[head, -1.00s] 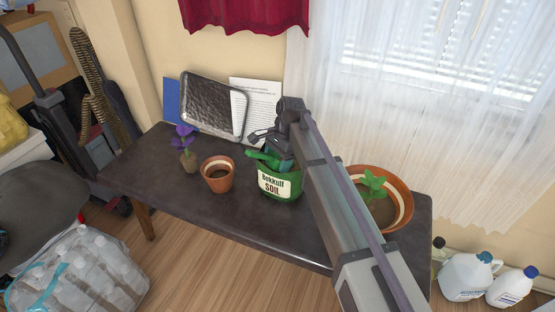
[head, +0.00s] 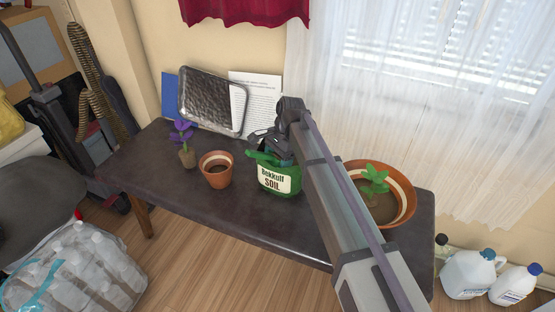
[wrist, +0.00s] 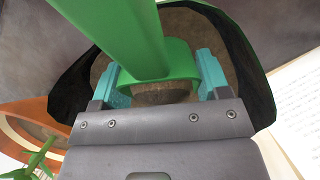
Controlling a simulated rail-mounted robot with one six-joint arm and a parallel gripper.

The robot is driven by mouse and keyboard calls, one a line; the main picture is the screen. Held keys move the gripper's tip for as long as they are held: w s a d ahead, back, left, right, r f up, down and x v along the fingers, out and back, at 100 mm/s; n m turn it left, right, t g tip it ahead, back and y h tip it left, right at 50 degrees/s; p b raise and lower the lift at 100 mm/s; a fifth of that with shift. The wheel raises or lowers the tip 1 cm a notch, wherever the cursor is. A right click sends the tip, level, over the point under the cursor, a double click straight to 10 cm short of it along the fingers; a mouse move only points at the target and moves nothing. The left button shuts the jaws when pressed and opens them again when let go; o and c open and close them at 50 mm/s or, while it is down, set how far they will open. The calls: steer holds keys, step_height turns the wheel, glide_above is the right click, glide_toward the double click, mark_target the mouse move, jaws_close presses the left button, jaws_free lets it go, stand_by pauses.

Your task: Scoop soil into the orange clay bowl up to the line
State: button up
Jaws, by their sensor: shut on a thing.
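A wide orange clay bowl (head: 407,211) with a pale band inside stands at the right end of the dark table. It holds soil and a small green plant (head: 374,180); part of it shows at the left of the wrist view (wrist: 25,133). A green soil container (head: 281,183) labelled "Bokkulf SOIL" stands mid-table. My gripper (wrist: 162,80) is over its opening, its teal fingers on either side of a green scoop (wrist: 130,35), shut on it. Brown soil (wrist: 190,30) lies below. The scoop's tip and load are hard to see.
A smaller orange pot (head: 216,179) with a pale band and some soil stands left of the container. A purple-flowered plant (head: 186,157) is beside it. A dark metal tray (head: 212,100) and a printed sheet (head: 262,95) lean on the wall.

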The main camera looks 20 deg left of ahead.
step_height(320, 180, up, 10)
steer(key=p, duration=0.9)
steer(key=shift+p, duration=0.35)
steer(key=t+h, duration=0.3)
steer(key=t, duration=0.2)
steer(key=shift+a, duration=0.1)
